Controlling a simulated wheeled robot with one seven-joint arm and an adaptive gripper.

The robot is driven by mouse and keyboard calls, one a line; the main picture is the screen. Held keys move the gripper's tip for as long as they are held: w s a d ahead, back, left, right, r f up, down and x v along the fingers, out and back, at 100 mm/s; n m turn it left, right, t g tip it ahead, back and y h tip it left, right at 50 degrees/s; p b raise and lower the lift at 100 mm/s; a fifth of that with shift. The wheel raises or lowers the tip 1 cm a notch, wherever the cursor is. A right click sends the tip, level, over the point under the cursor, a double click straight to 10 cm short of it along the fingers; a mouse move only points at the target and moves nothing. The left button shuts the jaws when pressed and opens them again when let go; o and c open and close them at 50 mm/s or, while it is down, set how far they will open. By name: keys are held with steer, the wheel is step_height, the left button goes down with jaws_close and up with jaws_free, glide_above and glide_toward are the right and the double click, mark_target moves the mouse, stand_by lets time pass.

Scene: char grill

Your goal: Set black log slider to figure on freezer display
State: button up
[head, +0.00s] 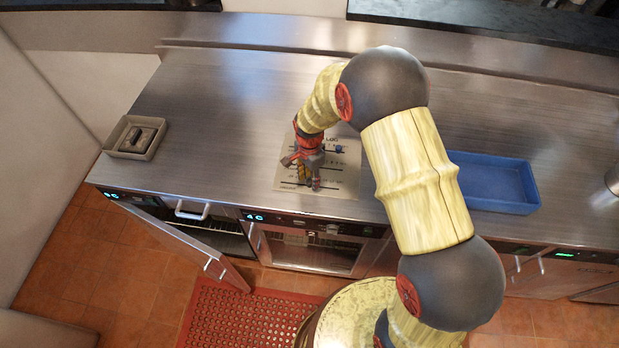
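The log board (345,180), a pale sheet with printed lines, lies on the steel counter. A blue slider knob (339,149) sits on its upper line. My gripper (302,174) points down over the left part of the board, with its fingers spread apart. I cannot make out the black slider; the gripper covers that part. A yellowish piece shows between the fingers, too small to identify. Lit displays on the front read about "5C" or "6C" at the far left (112,195) and "4C" in the middle (254,217). A green display (565,254) at right is unreadable.
A beige tray (113,145) with a dark block (140,138) stands at the counter's left end. A blue tray (487,207) lies to the right of the board, partly behind my arm. A cabinet door (190,245) hangs open at the front left. Counter left of the board is clear.

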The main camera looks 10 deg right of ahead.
mark_target(310, 181)
step_height(310, 181, up, 12)
stand_by(0.5)
stand_by(0.4)
steer(key=s+d+r+n+t+b, duration=0.2)
steer(key=s+r+n+b, duration=0.2)
steer(key=s, duration=0.4)
steer(key=s+d+r+n+t+b, duration=0.1)
steer(key=s+r+n+b, duration=0.3)
steer(key=s, duration=0.5)
steer(key=s+d+r+n+t+b, duration=0.2)
steer(key=s+d+r+n+b, duration=0.2)
steer(key=s, duration=0.4)
steer(key=shift+s+r+n+t, duration=0.3)
steer(key=shift+r+n, duration=0.1)
steer(key=shift+n, duration=0.1)
